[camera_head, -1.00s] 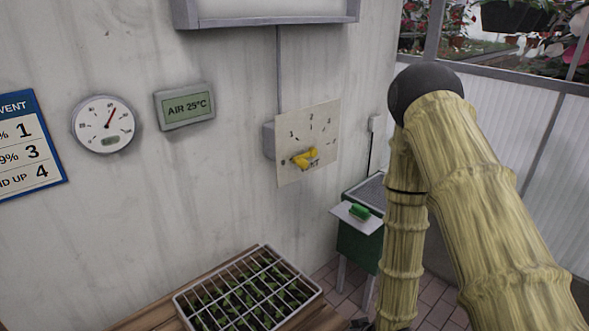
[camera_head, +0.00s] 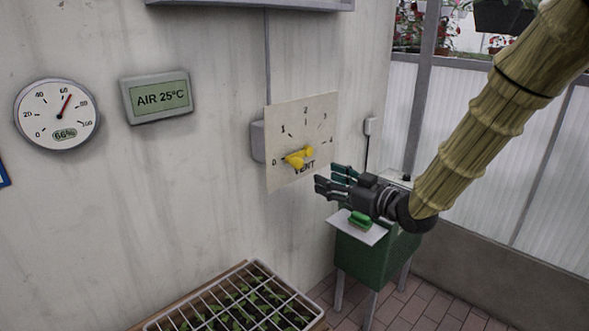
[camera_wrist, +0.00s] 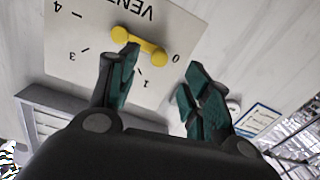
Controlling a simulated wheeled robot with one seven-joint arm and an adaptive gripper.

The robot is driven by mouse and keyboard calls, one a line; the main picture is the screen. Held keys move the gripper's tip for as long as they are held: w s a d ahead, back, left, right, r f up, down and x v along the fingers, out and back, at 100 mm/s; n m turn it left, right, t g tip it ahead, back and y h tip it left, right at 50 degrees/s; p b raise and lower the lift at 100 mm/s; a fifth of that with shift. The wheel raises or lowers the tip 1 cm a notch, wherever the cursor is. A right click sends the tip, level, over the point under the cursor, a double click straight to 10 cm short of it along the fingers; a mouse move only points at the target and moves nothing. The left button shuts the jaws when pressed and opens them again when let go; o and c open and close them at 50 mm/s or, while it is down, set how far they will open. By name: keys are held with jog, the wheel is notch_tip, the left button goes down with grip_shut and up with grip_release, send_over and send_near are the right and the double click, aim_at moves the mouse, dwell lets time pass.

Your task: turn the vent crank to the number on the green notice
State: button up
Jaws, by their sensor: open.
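The vent crank (camera_head: 299,157) is a yellow handle on a pale dial plate (camera_head: 318,115) marked 0 to 4 above the word VENT. It points left toward 0. In the wrist view the crank (camera_wrist: 140,46) shows upside down, with its outer end near the 0. My gripper (camera_head: 326,181) is open and empty, just right of and below the crank in the head view. In the wrist view my gripper's dark green fingers (camera_wrist: 160,75) are apart, one overlapping the plate; I cannot tell any contact. No green notice shows now.
A round gauge (camera_head: 57,114) reads 66%, and a greenish display (camera_head: 157,96) reads AIR 25°C. A blue-edged notice (camera_wrist: 258,118) is too small to read. A green stand (camera_head: 365,258) holds a green object (camera_head: 361,220) below my gripper. A caged seedling tray (camera_head: 237,303) sits in front.

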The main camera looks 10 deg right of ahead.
aim_at(301, 165)
jog(key=x, duration=0.7)
jog(key=r+p+x, duration=0.1)
jog(key=x, duration=0.3)
jog(key=shift+w+a, duration=0.1)
jog(key=shift+a, duration=0.15)
jog(key=shift+c, duration=0.5)
grip_shut()
